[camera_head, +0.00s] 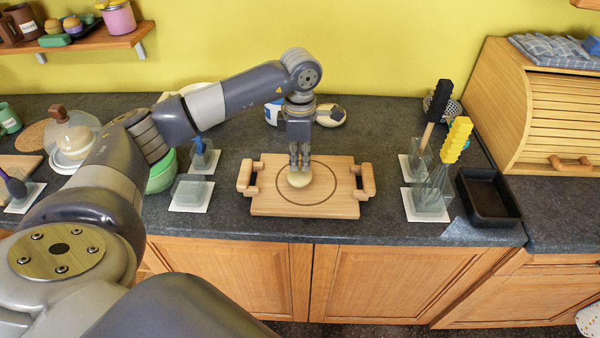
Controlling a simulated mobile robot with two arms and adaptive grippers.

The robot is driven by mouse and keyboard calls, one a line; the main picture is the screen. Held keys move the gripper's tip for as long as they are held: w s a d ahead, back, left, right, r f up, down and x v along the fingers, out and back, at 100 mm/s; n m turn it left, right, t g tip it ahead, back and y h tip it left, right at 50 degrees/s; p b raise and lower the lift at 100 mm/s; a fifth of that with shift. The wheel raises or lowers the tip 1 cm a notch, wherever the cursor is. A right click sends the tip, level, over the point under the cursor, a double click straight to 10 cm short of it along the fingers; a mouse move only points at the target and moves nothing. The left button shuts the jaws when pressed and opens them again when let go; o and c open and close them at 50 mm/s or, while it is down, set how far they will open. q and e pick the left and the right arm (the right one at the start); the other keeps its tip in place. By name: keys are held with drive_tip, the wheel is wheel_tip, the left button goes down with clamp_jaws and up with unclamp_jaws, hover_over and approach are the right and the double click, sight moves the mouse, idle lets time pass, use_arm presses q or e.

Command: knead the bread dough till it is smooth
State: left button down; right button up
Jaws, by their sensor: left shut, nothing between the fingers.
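The bread dough (299,180) is a small pale ball on a wooden board (330,206) with two side handles and a dark ring marked on it. My left gripper (299,168) points straight down over the dough. Its fingers are shut with nothing between them, and the tips appear to touch the top of the dough. The tips hide part of the dough, so its surface finish is hard to tell. My right gripper is not in view.
Right of the board, clear holders on white mats carry a black-handled tool (437,104) and a yellow-handled whisk (454,142). A dark baking tin (488,196) and a wooden bread box (530,110) stand farther right. A green bowl (161,174) and an empty clear holder (190,190) are at left.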

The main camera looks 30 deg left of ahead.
use_arm(q)
drive_tip(key=shift+r+p, duration=1.4)
drive_tip(key=shift+r, duration=1.05)
drive_tip(key=shift+s+f, duration=0.1)
drive_tip(key=shift+f, duration=0.05)
